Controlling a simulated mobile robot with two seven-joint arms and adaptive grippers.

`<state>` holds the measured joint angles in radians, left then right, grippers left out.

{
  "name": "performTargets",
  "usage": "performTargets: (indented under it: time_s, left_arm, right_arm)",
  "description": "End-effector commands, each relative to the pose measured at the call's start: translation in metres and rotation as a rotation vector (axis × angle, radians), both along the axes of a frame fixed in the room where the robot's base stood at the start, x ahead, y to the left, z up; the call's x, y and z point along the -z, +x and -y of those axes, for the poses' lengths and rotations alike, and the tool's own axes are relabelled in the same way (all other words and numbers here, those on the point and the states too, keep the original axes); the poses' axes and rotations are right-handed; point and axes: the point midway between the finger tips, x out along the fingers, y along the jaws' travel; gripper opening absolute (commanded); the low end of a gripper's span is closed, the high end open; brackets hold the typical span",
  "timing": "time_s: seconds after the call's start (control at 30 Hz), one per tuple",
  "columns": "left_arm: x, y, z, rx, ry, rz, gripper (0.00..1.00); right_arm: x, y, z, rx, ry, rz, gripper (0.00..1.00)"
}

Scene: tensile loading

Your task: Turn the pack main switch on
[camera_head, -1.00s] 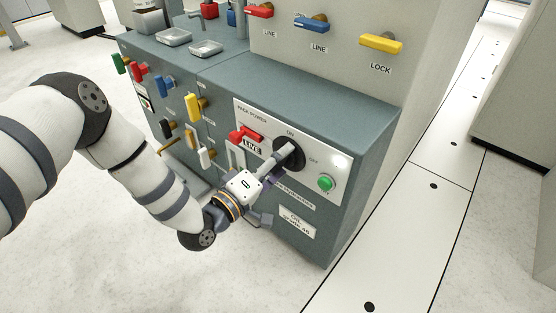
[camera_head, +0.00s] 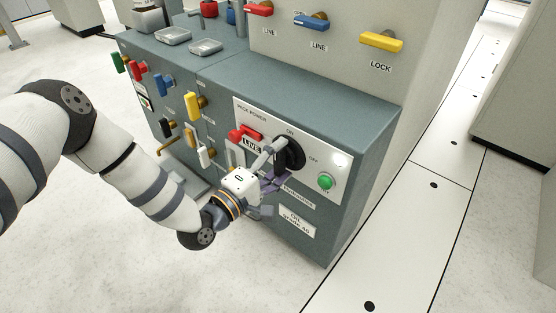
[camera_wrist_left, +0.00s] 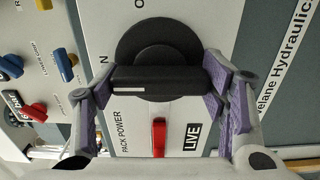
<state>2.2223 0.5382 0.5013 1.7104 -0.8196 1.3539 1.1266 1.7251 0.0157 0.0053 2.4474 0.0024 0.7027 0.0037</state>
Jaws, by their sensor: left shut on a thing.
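The pack main switch (camera_head: 292,152) is a black round rotary knob with a raised bar, on the light panel of the grey-green cabinet. In the left wrist view the knob's bar (camera_wrist_left: 155,78) carries a white mark at its left end, on the side of the partly hidden ON label. My left gripper (camera_head: 275,167) is at the knob from the lower left. Its purple-padded fingers (camera_wrist_left: 160,88) are shut on the bar, one at each end. The ON and OFF labels show above and right of the knob in the head view. My right gripper is not in view.
Left of the knob is a red handle (camera_head: 238,134) above a LIVE label (camera_head: 252,143). A green button (camera_head: 326,181) sits lower right. Coloured valve handles, such as a yellow one (camera_head: 193,105), stick out further left. Open floor lies in front of the cabinet.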

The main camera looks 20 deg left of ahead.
Motion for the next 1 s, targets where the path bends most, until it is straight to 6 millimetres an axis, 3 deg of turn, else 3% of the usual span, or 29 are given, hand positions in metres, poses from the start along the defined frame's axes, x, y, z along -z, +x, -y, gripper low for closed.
performTargets:
  time_s: [0.2, 0.23, 0.3, 0.67, 0.77, 1.0]
  left_arm:
    - [0.0, -0.001, 0.003, 0.006, -0.003, -0.003, 0.39]
    - [0.0, -0.001, 0.003, 0.006, -0.003, -0.003, 0.71]
    - [0.0, -0.001, 0.002, 0.006, -0.003, -0.003, 0.87]
    - [0.0, -0.003, 0.0, 0.002, -0.001, -0.001, 0.87]
    - [0.001, -0.019, -0.007, 0.002, -0.001, -0.005, 0.87]
    - [0.001, -0.08, -0.029, 0.0, -0.002, -0.005, 0.87]
  right_arm:
    - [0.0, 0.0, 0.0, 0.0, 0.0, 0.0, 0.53]
    - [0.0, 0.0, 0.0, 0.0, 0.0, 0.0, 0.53]
    - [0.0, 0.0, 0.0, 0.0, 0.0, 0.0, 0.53]
    - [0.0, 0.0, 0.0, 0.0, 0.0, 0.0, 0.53]
    - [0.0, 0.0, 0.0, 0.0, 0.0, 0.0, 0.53]
    - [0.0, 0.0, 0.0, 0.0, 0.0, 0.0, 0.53]
